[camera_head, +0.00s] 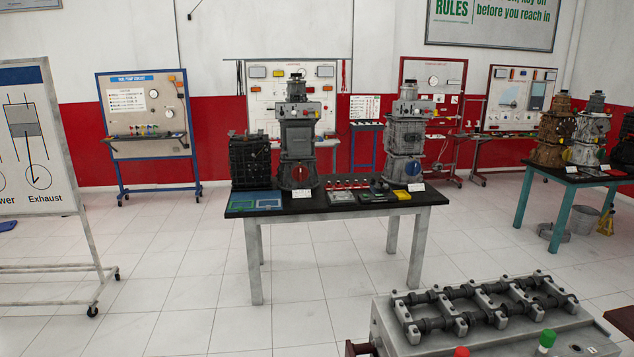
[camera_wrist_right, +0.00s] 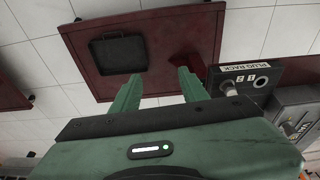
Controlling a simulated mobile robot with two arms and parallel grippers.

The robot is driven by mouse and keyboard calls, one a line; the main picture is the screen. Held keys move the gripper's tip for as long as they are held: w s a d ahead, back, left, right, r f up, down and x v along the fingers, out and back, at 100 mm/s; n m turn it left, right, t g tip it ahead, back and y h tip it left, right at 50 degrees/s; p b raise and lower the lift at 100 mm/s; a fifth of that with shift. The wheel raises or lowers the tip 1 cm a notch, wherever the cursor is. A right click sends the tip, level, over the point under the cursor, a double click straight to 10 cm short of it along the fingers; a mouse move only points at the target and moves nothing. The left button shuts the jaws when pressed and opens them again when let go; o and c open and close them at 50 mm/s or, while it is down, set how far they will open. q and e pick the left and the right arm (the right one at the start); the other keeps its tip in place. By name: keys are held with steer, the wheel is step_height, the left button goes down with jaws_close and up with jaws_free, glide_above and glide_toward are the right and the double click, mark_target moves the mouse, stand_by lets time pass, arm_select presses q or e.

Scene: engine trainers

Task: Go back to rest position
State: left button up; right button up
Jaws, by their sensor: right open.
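My right gripper (camera_wrist_right: 158,90) shows in the right wrist view with its two green fingers apart and nothing between them. Beyond its fingertips is a dark red table top (camera_wrist_right: 190,25) with a black square tray (camera_wrist_right: 118,54) on it. Neither gripper shows in the head view, and my left gripper is in no view.
A plug rack (camera_wrist_right: 245,76) is close right of the right gripper. In the head view, a grey engine block with shafts (camera_head: 400,330) is at the front right. A black-topped table (camera_head: 330,202) with engines stands mid-room. A whiteboard stand (camera_head: 95,250) is left; the tiled floor (camera_head: 180,290) between is clear.

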steer(key=s+d+f+g+b, duration=0.15)
steer(key=s+f, duration=0.25)
steer(key=f, duration=0.6)
steer(key=s+a+f+t+b, duration=0.1)
steer(key=s+f+b, duration=0.15)
steer(key=f, duration=0.85)
steer(key=s+d+f+g+b, duration=0.1)
steer(key=s+d+f+b, duration=0.1)
steer(key=s+f, duration=1)
steer(key=shift+s+d+b, duration=0.4)
steer(key=shift+s+d, duration=0.05)
steer(key=shift+s, duration=0.2)
steer(key=shift+f, duration=0.1)
